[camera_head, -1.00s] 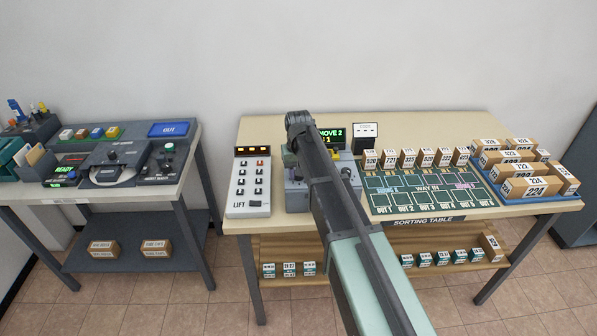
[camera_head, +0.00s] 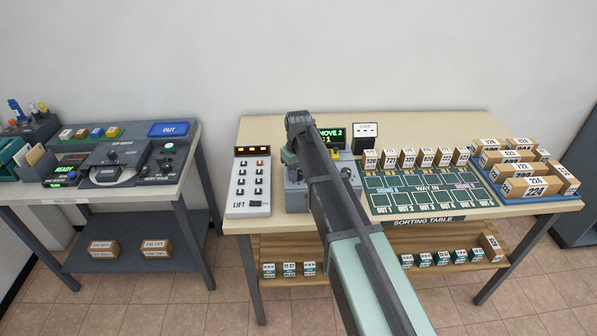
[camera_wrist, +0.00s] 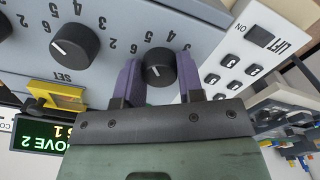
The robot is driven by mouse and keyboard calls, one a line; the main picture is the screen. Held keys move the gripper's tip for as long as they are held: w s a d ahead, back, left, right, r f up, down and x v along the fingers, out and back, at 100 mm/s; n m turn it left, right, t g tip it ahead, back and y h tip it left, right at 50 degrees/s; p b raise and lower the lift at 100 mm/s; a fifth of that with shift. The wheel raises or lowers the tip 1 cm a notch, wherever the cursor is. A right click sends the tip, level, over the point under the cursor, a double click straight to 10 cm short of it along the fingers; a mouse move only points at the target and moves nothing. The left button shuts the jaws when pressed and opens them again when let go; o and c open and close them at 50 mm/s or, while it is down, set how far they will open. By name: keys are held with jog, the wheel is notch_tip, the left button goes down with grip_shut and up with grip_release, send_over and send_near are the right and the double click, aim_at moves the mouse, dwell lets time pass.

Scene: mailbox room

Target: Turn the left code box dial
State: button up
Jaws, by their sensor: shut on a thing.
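The grey code box (camera_head: 296,196) stands on the sorting table, right of the lift panel, and is mostly hidden behind my arm in the head view. In the wrist view, upside down, the box shows round black dials with white pointer marks and number rings. The left dial (camera_wrist: 158,67), the one closer to the lift panel, sits between the purple fingers of my gripper (camera_wrist: 158,72), which is shut on it. Another dial (camera_wrist: 75,46) marked SET stands free beside it.
The lift panel (camera_head: 249,187) with its buttons stands close beside the code box. A green-lit display (camera_head: 333,137) reading MOVE 2 is behind the box. Several parcels and a blue tray (camera_head: 545,195) are to the right. A second desk (camera_head: 186,166) with consoles is at the left.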

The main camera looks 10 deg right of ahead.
jog(key=o, duration=0.9)
jog(key=shift+o, duration=0.2)
notch_tip(320, 180, up, 11)
jog(key=p, duration=1.1)
jog(key=shift+f, duration=0.1)
